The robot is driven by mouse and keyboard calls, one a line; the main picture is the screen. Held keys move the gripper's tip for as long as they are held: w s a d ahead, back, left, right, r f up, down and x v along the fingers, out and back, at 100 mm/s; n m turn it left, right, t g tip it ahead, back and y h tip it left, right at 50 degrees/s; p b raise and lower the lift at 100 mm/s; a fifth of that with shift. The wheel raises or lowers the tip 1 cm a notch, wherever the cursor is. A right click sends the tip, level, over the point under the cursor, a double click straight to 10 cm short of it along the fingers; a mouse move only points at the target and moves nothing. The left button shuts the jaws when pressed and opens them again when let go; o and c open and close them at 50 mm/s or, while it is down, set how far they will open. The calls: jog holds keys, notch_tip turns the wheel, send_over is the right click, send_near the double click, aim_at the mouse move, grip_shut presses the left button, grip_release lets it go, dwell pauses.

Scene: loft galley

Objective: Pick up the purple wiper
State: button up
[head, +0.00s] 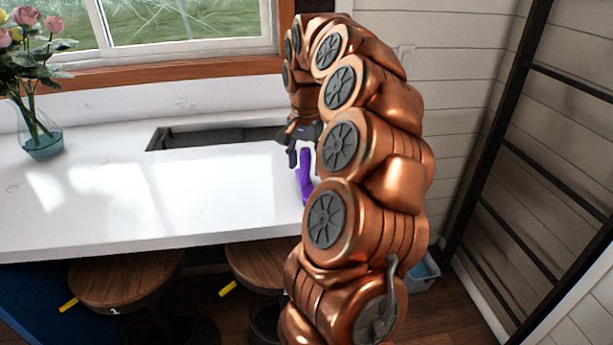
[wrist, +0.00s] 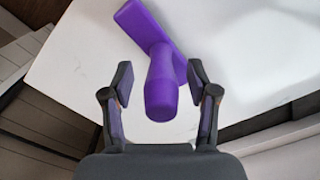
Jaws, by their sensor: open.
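My gripper (wrist: 158,95) is open, with one dark finger on each side of the handle end. Neither finger appears to touch it. In the head view my gripper (head: 303,155) hangs just above the wiper, its fingers partly hidden by the arm.
A dark sink (head: 215,137) is set in the white counter (head: 130,200) behind the wiper. A glass vase (head: 40,142) with flowers stands at the left. Wooden stools (head: 125,280) stand below the front edge. A black ladder (head: 520,150) rises at the right. The counter's left part is mostly clear.

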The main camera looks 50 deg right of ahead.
jog(key=shift+f, duration=0.75)
grip_shut()
